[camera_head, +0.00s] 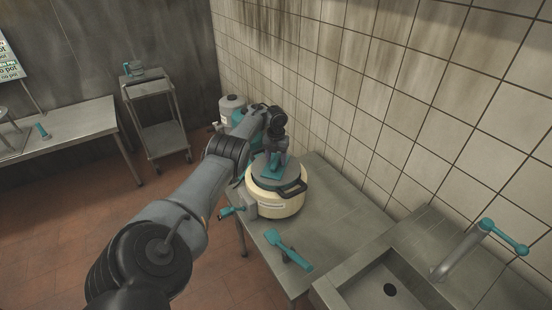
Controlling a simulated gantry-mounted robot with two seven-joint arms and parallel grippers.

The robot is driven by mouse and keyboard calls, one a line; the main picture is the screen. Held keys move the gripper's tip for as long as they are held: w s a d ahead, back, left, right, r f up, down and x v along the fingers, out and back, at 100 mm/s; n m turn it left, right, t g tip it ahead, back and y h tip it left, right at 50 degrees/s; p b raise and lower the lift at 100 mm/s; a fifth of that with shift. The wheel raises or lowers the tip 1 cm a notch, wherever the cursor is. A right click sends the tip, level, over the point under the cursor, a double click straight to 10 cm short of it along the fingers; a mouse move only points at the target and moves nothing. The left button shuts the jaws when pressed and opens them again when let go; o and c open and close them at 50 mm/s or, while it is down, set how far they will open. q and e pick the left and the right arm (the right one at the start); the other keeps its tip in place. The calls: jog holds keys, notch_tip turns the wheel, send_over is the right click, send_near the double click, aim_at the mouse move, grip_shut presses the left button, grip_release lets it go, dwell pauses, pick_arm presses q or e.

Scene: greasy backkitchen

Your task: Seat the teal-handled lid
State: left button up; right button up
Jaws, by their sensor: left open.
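A cream pot (277,207) with a pale label and a dark side handle (293,189) stands on the metal counter. A grey lid (260,170) with a teal handle (272,173) lies over the pot's top. I cannot tell whether its rim sits flush all around. My left arm reaches in from the lower left. My left gripper (277,158) is over the lid, pointing down at the teal handle with its jaws open. The small size hides whether the fingers touch the handle. My right gripper is not in view.
A teal-handled tool (290,250) lies on the counter in front of the pot. A sink (385,285) with a teal-lever tap (470,245) is at the right. A grey container (232,104) stands behind my arm. A trolley (150,95) stands at the back left. The tiled wall bounds the counter.

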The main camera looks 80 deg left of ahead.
aim_at(276, 160)
pick_arm(q)
jog(key=shift+o, duration=1.3)
notch_tip(276, 160, up, 5)
jog(key=p, duration=0.4)
jog(key=shift+r+p, duration=0.1)
jog(key=shift+p, duration=0.3)
notch_tip(276, 160, up, 3)
jog(key=p, duration=0.2)
jog(key=shift+p, duration=0.3)
